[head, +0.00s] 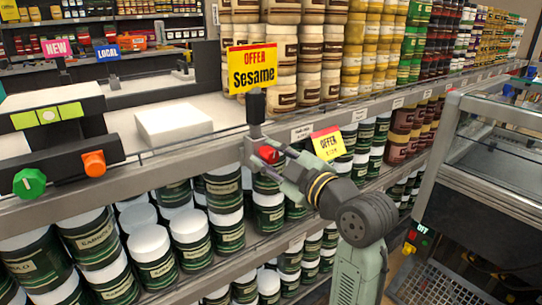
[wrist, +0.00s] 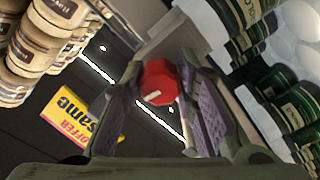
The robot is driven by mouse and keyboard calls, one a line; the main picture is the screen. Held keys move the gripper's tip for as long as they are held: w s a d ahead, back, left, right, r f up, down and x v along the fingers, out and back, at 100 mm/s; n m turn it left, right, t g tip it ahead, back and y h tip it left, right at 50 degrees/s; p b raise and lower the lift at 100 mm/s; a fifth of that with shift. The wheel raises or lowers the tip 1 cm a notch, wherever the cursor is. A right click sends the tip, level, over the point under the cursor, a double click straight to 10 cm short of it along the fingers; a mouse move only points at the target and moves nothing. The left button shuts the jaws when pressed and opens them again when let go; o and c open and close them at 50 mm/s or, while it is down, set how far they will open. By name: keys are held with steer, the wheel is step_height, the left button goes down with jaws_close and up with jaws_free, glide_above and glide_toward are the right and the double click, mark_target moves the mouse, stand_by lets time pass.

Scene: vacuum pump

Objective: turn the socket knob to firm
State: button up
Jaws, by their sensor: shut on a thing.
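A red knob (head: 268,153) sits at the front edge of the shelf, below a grey post with a black top (head: 256,105). My gripper (head: 276,162) reaches it from the lower right and is shut on it. In the wrist view the red knob (wrist: 158,82) shows between the two purple-padded fingers of my gripper (wrist: 163,95), near their tips. A pale mark shows on the knob's face. No position marking can be read around it, and its socket is mostly hidden.
A dark box at left carries a green knob (head: 29,183) and an orange knob (head: 94,163). Jars crowd the shelves above and below. A yellow Sesame sign (head: 252,68) and an offer tag (head: 328,143) stand close by. A metal-framed case (head: 490,140) is at right.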

jaws_close()
steer(key=shift+m, duration=0.3)
steer(key=m+p, duration=0.1)
steer(key=m, duration=0.2)
steer(key=shift+r+m+p, duration=0.15)
steer(key=shift+m+p, duration=0.25)
steer(key=m+p, duration=0.2)
steer(key=m, duration=0.2)
steer(key=shift+a+p, duration=0.1)
steer(key=shift+p, duration=0.2)
steer(key=m+p, duration=0.4)
steer(key=m, duration=0.1)
steer(key=shift+m, duration=0.4)
steer(key=shift+m+p, duration=1.5)
steer(key=shift+m, duration=0.5)
